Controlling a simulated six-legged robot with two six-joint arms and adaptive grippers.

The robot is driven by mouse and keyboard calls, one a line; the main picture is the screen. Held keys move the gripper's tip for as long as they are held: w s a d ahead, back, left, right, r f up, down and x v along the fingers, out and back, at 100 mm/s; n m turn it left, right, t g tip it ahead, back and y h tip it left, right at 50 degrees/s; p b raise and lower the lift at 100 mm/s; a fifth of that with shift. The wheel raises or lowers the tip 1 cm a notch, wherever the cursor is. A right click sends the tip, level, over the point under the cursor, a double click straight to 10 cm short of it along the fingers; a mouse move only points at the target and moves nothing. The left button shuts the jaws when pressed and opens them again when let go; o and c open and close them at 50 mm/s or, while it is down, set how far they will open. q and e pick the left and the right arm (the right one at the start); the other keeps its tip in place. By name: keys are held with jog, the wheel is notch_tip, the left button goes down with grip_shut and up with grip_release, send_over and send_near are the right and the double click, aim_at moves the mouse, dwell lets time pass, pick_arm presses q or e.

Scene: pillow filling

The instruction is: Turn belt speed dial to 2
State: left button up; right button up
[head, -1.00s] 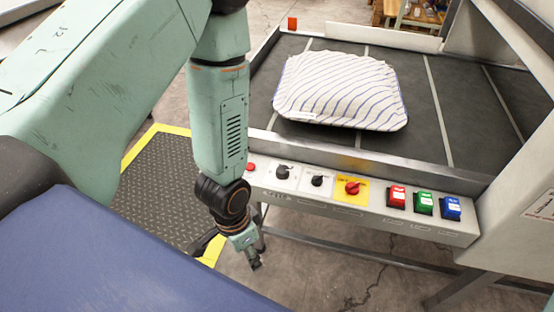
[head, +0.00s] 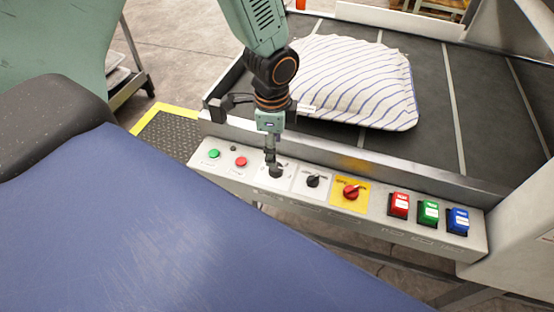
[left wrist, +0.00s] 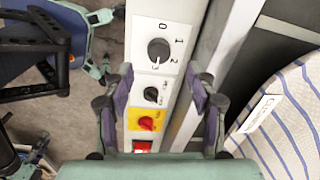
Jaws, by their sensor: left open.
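The belt speed dial (head: 276,173) is a round dark knob on a white plate of the control panel, partly hidden behind my left gripper in the head view. In the left wrist view the dial (left wrist: 158,50) shows the marks 0, 1, 2 and 3 around it; I cannot tell surely which mark it points to. My left gripper (head: 271,160) is over the dial, pointing down. In the left wrist view the left gripper (left wrist: 160,72) is open, its fingers apart on either side of the panel's line of controls. I cannot tell whether it touches the dial. My right gripper is not in view.
Right of the dial are a smaller black knob (head: 313,181), a red knob on yellow (head: 351,192), and red, green and blue buttons (head: 428,212). Green and red buttons (head: 241,162) lie left. A striped pillow (head: 360,85) rests on the belt (head: 440,60) behind the panel's metal rail.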

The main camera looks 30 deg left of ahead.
aim_at(276, 168)
pick_arm(q)
jog(key=f, duration=0.2)
jog(key=f+b, duration=0.1)
jog(key=f, duration=0.2)
jog(key=shift+w+d+f+b, duration=0.25)
jog(key=shift+d+f+b, duration=0.05)
jog(key=shift+d, duration=0.1)
jog(key=shift+a+f, duration=0.1)
jog(key=shift+f, duration=0.25)
jog(key=shift+s+a+f, duration=0.15)
jog(key=shift+a+f, duration=0.1)
jog(key=shift+f, duration=0.05)
jog(key=shift+d, duration=0.3)
jog(key=shift+c, duration=0.3)
jog(key=shift+a, duration=0.2)
jog(key=c, duration=1.1)
